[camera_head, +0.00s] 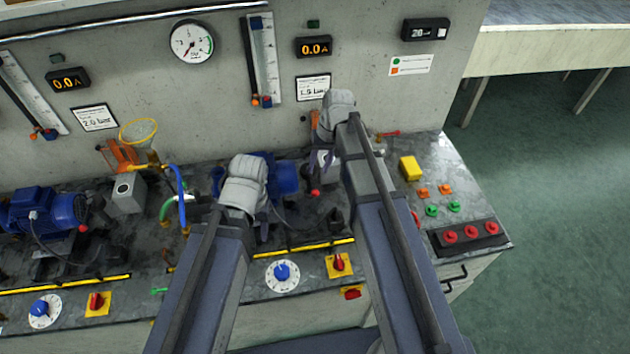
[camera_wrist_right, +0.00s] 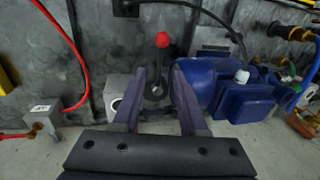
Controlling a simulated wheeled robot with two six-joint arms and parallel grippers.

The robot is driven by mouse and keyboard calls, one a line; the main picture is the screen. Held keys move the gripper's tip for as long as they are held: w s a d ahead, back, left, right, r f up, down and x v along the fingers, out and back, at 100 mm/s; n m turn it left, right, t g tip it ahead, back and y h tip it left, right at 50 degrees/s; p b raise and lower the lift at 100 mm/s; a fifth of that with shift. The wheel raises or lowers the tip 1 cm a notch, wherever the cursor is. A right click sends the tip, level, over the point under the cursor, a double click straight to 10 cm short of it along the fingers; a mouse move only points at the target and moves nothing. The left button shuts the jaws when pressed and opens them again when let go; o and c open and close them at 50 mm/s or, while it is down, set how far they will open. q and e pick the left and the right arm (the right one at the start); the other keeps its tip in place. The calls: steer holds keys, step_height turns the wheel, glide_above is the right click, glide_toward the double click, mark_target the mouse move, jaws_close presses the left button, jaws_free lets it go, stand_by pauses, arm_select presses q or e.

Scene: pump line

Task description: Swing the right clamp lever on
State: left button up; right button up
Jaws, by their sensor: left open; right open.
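The right clamp lever, with a red ball knob (camera_wrist_right: 162,40) on a dark stem, shows in the right wrist view. The knob also shows in the head view (camera_head: 315,192), by the right pump's blue motor (camera_head: 285,176). My right gripper (camera_wrist_right: 157,78) is open. Its two fingers point towards the lever, and the stem appears in the gap between them; I see no finger closed on it. In the head view my right gripper (camera_head: 322,162) is partly covered by its own wrist. My left gripper (camera_head: 245,185) is over the bench left of that motor; its wrist hides its fingers.
A grey block (camera_wrist_right: 117,92) sits beside the right gripper's fingers. A red hose (camera_wrist_right: 80,60) runs nearby. A yellow box (camera_head: 410,168), coloured buttons and a red-knobbed panel (camera_head: 467,236) stand at the bench's right end. A yellow-handled valve (camera_head: 148,165) stands left.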

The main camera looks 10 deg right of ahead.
mark_target(313, 184)
steer(key=f+b, duration=0.2)
steer(key=f, duration=0.1)
steer(key=a+f+b, duration=0.1)
steer(key=f+b, duration=0.2)
steer(key=shift+a, duration=0.15)
steer(key=shift+c, duration=0.3)
jaws_close()
stand_by(1.0)
